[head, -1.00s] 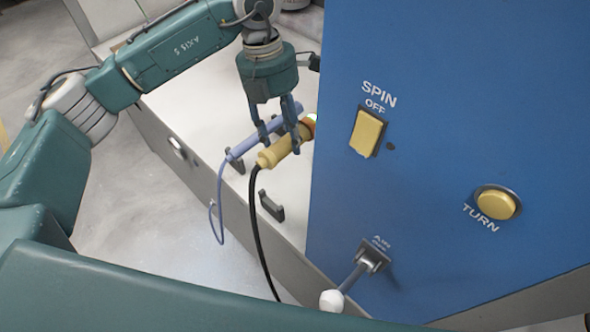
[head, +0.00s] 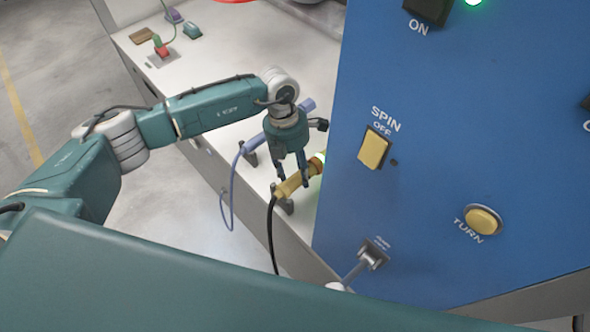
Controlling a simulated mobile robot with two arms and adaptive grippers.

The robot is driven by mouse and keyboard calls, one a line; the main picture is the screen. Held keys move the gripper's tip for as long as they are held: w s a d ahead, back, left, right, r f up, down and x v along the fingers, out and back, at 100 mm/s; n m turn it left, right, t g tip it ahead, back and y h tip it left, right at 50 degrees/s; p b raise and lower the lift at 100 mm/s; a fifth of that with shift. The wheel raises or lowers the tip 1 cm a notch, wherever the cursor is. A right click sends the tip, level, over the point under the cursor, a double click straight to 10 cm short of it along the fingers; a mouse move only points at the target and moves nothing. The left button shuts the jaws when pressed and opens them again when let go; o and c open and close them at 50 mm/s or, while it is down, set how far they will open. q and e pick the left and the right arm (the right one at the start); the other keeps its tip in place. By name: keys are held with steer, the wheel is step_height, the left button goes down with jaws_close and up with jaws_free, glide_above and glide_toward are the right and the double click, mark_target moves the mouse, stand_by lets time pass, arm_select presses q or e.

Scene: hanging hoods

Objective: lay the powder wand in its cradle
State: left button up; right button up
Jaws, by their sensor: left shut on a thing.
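My left gripper (head: 293,180) points down and is shut on a yellow wand (head: 288,188) with a black cable; I take it for the powder wand. The wand lies slanted, its far end up to the right near the blue panel, with a green glow there. A dark cradle bracket (head: 285,206) shows just under the wand's cable end; I cannot tell if they touch. Any other bracket under the wand is hidden. A blue wand (head: 256,139) with a blue cable lies to the left, over another dark bracket (head: 249,155). My right gripper is out of view.
A tall blue panel (head: 420,120) with a SPIN switch (head: 374,150), a yellow TURN button (head: 481,220) and a lever (head: 372,255) stands close on the right. The pale bench top (head: 235,45) has small items at its far left and free room mid-bench.

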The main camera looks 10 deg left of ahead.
arm_select(q)
steer(key=shift+s+f, duration=0.1)
steer(key=o, duration=1.3)
steer(key=shift+a+f, duration=0.1)
steer(key=shift+c, duration=0.2)
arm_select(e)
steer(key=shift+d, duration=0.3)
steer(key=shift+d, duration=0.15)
arm_select(q)
steer(key=r+b, duration=0.1)
steer(key=r, duration=0.2)
steer(key=w+r+b, duration=0.1)
steer(key=r+b, duration=0.1)
steer(key=r, duration=0.2)
steer(key=w+a+r+b, duration=0.1)
steer(key=r, duration=0.2)
steer(key=shift+r+b, duration=0.2)
steer(key=shift+b, duration=0.15)
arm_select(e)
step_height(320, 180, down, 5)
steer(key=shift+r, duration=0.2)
